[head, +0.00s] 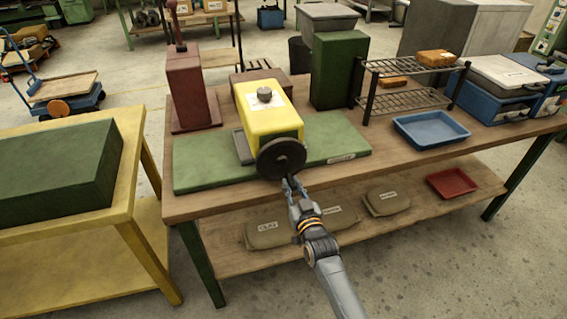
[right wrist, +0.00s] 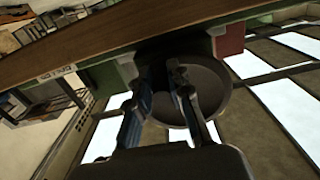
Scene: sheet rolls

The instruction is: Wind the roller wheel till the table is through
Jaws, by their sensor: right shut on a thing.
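The yellow roller housing (head: 268,112) with a grey knob on top stands over a long flat green table (head: 330,140). My left gripper is not in view.
A red press (head: 187,88) stands behind left, a green box (head: 338,70) behind right. A wire rack (head: 407,88) and blue tray (head: 431,129) lie to the right. The shelf below the wooden bench (head: 500,140) holds labelled bags (head: 386,202) and a red tray (head: 452,184).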

